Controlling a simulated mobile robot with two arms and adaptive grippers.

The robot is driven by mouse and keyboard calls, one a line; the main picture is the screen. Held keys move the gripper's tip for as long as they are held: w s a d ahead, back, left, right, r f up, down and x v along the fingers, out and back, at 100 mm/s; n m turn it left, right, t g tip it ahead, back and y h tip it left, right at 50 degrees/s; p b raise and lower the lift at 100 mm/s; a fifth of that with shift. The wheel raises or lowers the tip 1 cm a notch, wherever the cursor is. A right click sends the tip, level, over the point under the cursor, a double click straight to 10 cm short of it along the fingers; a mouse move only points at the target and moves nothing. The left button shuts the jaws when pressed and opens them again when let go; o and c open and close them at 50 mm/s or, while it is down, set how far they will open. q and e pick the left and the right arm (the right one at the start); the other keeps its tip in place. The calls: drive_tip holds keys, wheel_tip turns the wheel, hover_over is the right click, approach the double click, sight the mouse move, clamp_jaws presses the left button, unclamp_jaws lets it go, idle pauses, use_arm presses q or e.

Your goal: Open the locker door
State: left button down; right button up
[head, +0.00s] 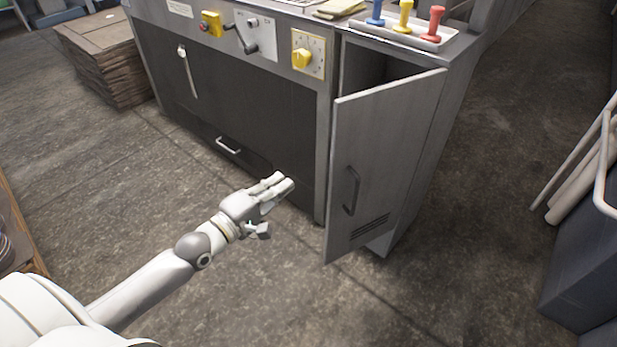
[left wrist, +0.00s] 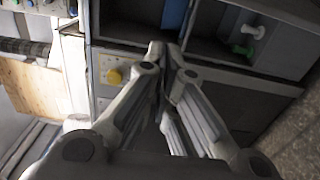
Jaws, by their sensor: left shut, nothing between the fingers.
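The grey locker door (head: 385,140) stands partly open at the right end of the machine in the head view. Its free left edge is swung out, and a dark gap shows behind its top. A dark bar handle (head: 351,190) sits on its front face, with vent slots (head: 370,226) lower down. My left gripper (head: 281,184) is shut and empty, left of the door's free edge and apart from it in the picture. Its closed fingers (left wrist: 162,52) also show in the left wrist view. Most of the locker's inside is hidden by the door. My right gripper is out of view.
The machine front has a yellow dial (head: 302,58) and a low drawer handle (head: 229,146). A white tray (head: 425,37) with coloured stamps stands on top. A dark bin (head: 590,250) stands at right. Stacked boards (head: 105,60) lie at left. Floor between is clear.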

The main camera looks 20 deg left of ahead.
sight(332, 180)
use_arm(q)
drive_tip(key=b+x, duration=0.2)
drive_tip(key=x, duration=0.8)
drive_tip(key=shift+s+d+p, duration=0.45)
drive_tip(key=shift+s+d, duration=0.85)
drive_tip(key=shift+d, duration=0.3)
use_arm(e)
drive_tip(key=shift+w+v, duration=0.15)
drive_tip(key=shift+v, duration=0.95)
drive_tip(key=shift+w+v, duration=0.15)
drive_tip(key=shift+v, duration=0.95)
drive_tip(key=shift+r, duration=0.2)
use_arm(q)
drive_tip(key=s+d+p, duration=0.2)
drive_tip(key=d+p, duration=0.1)
drive_tip(key=shift+s+d+p, duration=0.1)
drive_tip(key=shift+s+p, duration=0.2)
drive_tip(key=s+d+p, duration=0.1)
drive_tip(key=d, duration=0.1)
drive_tip(key=s+d+p, duration=0.1)
drive_tip(key=d+p, duration=0.1)
drive_tip(key=shift+s+f, duration=0.1)
drive_tip(key=shift+s, duration=0.1)
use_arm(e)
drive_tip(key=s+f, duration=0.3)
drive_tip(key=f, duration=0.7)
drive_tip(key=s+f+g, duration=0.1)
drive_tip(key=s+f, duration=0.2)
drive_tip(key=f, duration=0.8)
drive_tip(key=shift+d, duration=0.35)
